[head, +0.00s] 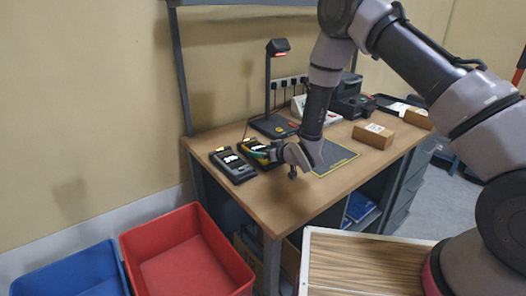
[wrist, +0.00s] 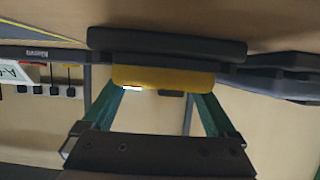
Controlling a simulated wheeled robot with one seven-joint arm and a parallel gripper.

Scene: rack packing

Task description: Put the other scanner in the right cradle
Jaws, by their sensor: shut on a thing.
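In the wrist view, my gripper (wrist: 160,100) has its green fingers on either side of a scanner (wrist: 163,77) with a yellow body and a long dark part. In the head view, my gripper (head: 264,154) is low over the left part of the bench, beside the right cradle (head: 247,158). The arm's end partly hides that cradle, and I cannot tell whether the held scanner touches it. The left cradle (head: 238,175) is a dark tray with pale patches and a yellow piece at its back edge. Dark shapes (wrist: 285,80), perhaps a cradle, show at the right in the wrist view.
A lamp-like stand (head: 270,90) rises behind the cradles. A dark yellow-edged mat (head: 335,160) and a cardboard box (head: 373,135) lie to the right. A red bin (head: 185,250) and a blue bin (head: 75,275) stand before the bench (head: 240,205). Its front edge is bare.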

